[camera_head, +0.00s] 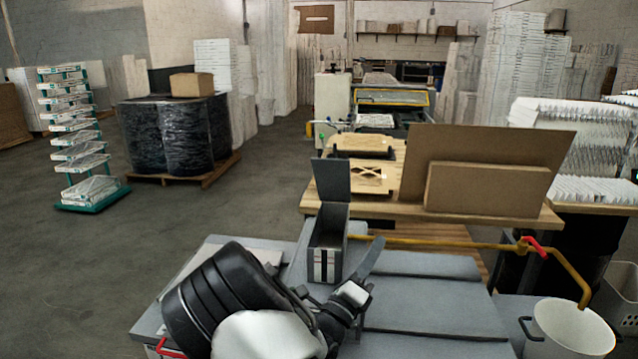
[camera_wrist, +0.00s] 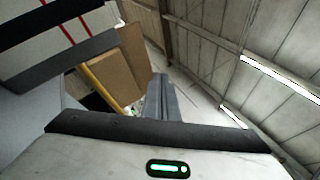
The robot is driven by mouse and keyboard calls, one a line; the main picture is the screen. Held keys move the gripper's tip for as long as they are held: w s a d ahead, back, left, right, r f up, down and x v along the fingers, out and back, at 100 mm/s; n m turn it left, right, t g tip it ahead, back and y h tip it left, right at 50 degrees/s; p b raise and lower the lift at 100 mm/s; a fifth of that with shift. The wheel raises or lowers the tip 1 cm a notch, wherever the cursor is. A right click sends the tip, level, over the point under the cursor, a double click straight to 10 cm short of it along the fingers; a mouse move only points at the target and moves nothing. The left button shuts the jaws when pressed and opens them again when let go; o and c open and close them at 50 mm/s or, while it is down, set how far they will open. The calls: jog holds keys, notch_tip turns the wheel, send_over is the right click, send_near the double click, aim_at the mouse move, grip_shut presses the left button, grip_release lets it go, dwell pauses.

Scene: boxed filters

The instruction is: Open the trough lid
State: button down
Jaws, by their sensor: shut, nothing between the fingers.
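The trough (camera_head: 329,262) is a narrow grey box with dark and red stripes on its front, standing on a grey surface. Its lid (camera_head: 332,181) stands up steeply at the back, and the trough's inside shows from above. My gripper (camera_head: 376,246) is just right of the trough, pointing up, with its fingers together and empty. It looks apart from the lid. In the wrist view the closed fingers (camera_wrist: 161,82) point up, and the striped trough (camera_wrist: 62,32) is at the upper left.
A yellow pipe (camera_head: 440,242) with a red valve handle (camera_head: 535,246) runs behind the gripper to a white pot (camera_head: 570,330). A wooden table (camera_head: 490,213) with brown boards (camera_head: 485,150) stands behind. Open floor (camera_head: 80,270) lies to the left.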

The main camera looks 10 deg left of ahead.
jog(key=s+a+r+n+t+y, duration=0.1)
jog(key=a+r+n+t+y, duration=0.15)
jog(key=a+n+y, duration=0.3)
jog(key=s+a+r+n+t+y, duration=0.1)
jog(key=a+n+t+y, duration=0.25)
jog(key=a+n, duration=0.25)
jog(key=y+p, duration=0.1)
send_near(332, 166)
jog(key=x, duration=0.6)
jog(key=shift+w+r, duration=0.15)
jog(key=shift+r, duration=0.05)
jog(key=p+x, duration=0.4)
jog(key=x, duration=0.4)
jog(key=shift+f, duration=0.1)
